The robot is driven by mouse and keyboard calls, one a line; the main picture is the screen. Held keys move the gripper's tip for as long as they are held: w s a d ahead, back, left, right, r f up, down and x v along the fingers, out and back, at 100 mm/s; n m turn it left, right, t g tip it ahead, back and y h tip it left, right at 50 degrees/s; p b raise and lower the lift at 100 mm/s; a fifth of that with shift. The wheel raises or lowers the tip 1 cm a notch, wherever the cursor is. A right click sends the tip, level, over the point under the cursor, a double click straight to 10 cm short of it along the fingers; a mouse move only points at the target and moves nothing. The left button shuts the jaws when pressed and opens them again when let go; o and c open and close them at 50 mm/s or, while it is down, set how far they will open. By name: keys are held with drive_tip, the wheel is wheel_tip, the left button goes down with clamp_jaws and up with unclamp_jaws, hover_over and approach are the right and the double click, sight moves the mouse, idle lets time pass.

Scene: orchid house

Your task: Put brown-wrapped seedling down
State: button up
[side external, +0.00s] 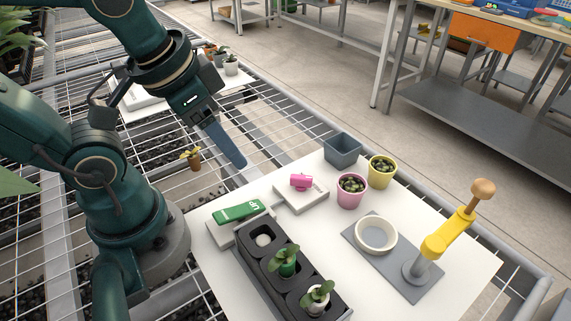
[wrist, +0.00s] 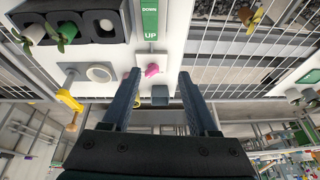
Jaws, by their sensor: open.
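The brown-wrapped seedling (side external: 195,161) has a brown wrap and yellowish leaves.
On the white board (side external: 468,262) stand a green UP/DOWN piece (side external: 237,212), a pink item (side external: 301,181) on a pale block, a grey square pot (side external: 343,151), pink (side external: 351,192) and yellow (side external: 381,173) pots, a white ring (side external: 376,236) and a yellow lever (side external: 446,237).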

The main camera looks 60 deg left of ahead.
drive_tip(key=shift+o, duration=0.6)
drive_tip(key=shift+d+r+n+t, duration=0.25)
drive_tip(key=shift+r+n+t, duration=0.2)
drive_tip(key=shift+t, duration=0.15)
drive_tip(key=m+g+y, duration=0.3)
drive_tip(key=m+g, duration=0.6)
hover_over(193, 155)
drive_tip(key=w+d, duration=0.2)
wheel_tip(193, 155, down, 9)
drive_tip(key=shift+a+r, duration=0.15)
drive_tip(key=shift+s+a+f, duration=0.2)
drive_tip(key=shift+s+f, duration=0.1)
drive_tip(key=shift+f, duration=0.3)
drive_tip(key=shift+x, duration=2.05)
drive_tip(key=shift+c, duration=0.4)
